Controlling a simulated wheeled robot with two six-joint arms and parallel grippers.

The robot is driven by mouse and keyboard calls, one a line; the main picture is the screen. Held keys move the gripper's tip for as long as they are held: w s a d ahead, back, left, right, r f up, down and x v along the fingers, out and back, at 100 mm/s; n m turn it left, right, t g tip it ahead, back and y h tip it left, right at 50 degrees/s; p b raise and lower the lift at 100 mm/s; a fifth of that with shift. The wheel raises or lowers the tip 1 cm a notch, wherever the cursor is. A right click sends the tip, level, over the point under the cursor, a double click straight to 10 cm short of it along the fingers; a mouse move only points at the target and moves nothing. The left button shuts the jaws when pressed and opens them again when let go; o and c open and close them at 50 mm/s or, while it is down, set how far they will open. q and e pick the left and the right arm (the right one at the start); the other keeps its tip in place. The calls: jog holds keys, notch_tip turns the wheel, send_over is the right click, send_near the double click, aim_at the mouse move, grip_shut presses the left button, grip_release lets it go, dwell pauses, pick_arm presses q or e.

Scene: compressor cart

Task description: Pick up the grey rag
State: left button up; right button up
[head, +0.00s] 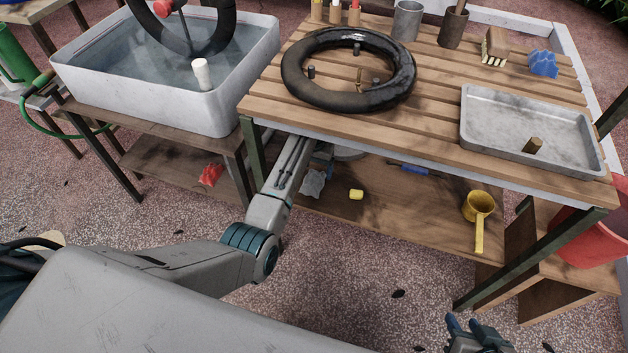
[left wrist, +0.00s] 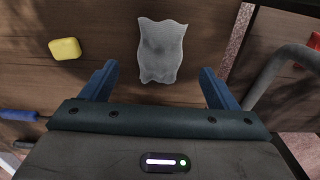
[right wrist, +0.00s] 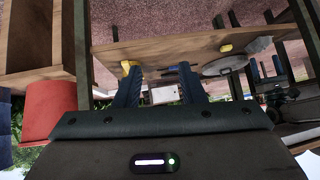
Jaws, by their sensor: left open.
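The grey rag (head: 312,183) lies on the lower wooden shelf under the slatted bench, beside the end of my left arm. In the left wrist view the rag (left wrist: 162,50) lies flat, slightly crumpled, just beyond my left gripper (left wrist: 159,80). The gripper's two fingers are spread wide on either side of the rag's near end, apart from it and empty. In the head view the bench edge and arm partly hide this gripper (head: 322,158). My right gripper (head: 474,335) is low at the bottom right. In the right wrist view this gripper (right wrist: 160,82) is open and empty.
On the shelf lie a yellow block (head: 356,194), a blue-handled tool (head: 410,169) and a yellow scoop (head: 478,214). A red cloth-like item (head: 211,174) lies on the left shelf. The bench's front edge (head: 420,160) overhangs the shelf. A red bucket (head: 590,235) stands at right.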

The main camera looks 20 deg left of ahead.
aim_at(312, 179)
pick_arm(q)
notch_tip(312, 179, down, 4)
jog(key=shift+f+b, duration=0.1)
jog(key=shift+b, duration=0.5)
jog(key=shift+f, duration=0.9)
jog(key=c, duration=1.1)
pick_arm(e)
jog(key=w+t, duration=0.1)
jog(key=w+r+t, duration=0.1)
jog(key=shift+w+r+t, duration=0.2)
jog(key=shift+w+t, duration=0.2)
